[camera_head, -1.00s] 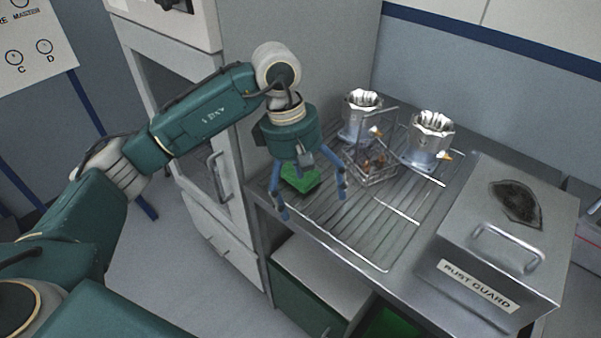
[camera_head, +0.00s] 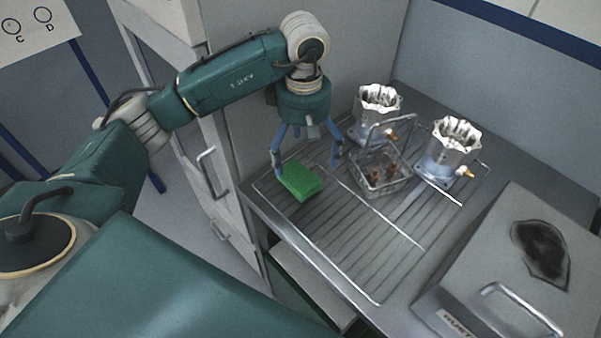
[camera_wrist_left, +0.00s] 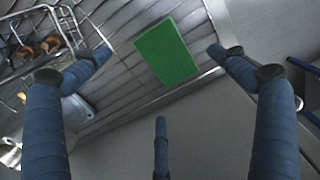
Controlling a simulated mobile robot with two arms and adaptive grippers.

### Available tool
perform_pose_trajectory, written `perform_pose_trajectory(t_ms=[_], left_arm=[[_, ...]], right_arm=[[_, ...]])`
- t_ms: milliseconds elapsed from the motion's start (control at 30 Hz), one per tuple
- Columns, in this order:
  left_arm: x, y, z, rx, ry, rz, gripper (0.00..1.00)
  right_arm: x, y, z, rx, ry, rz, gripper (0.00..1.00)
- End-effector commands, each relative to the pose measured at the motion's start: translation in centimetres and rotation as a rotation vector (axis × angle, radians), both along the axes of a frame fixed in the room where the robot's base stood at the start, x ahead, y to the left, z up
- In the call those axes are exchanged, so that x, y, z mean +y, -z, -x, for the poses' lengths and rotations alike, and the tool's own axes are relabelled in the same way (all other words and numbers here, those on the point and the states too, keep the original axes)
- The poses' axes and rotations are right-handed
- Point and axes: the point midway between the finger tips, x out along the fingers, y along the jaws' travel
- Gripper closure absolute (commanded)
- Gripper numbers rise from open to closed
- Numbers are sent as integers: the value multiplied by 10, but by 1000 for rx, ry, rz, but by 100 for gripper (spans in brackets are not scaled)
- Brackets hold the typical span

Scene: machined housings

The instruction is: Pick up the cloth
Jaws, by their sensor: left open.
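A green folded cloth (camera_head: 301,181) lies on the ribbed metal rack surface near its left edge. The cloth also shows in the left wrist view (camera_wrist_left: 167,51), at the top middle, between the fingers but farther away. My left gripper (camera_head: 306,166) is open and empty, with its blue fingers pointing down above and just behind the cloth. In the left wrist view its spread fingers (camera_wrist_left: 160,80) hold nothing. My right gripper is not in view.
A wire basket (camera_head: 378,172) with small brown parts stands right of the gripper. Two machined housings (camera_head: 376,108) (camera_head: 450,145) stand behind it. A metal box with a handle (camera_head: 520,250) takes the right front. The rack's front middle (camera_head: 350,245) is clear.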

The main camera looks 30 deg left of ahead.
Motion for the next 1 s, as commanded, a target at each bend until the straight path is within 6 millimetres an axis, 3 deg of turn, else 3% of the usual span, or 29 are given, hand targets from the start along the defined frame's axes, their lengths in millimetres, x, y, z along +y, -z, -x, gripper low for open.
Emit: perform_pose_trajectory(t_ms=[100, 200, 500, 833, 1000], left_arm=[[0, 10, 0, 0, -1, 1, 3], [0, 17, 1, 2, -1, 0, 3], [0, 59, 1, 3, -1, 0, 3], [0, 68, 0, -1, 0, 0, 3], [0, 67, 0, -1, 0, 0, 37]], right_arm=[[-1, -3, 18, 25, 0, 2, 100], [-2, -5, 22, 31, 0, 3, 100], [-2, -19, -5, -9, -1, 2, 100], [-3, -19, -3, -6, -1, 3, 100], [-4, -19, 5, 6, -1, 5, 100]])
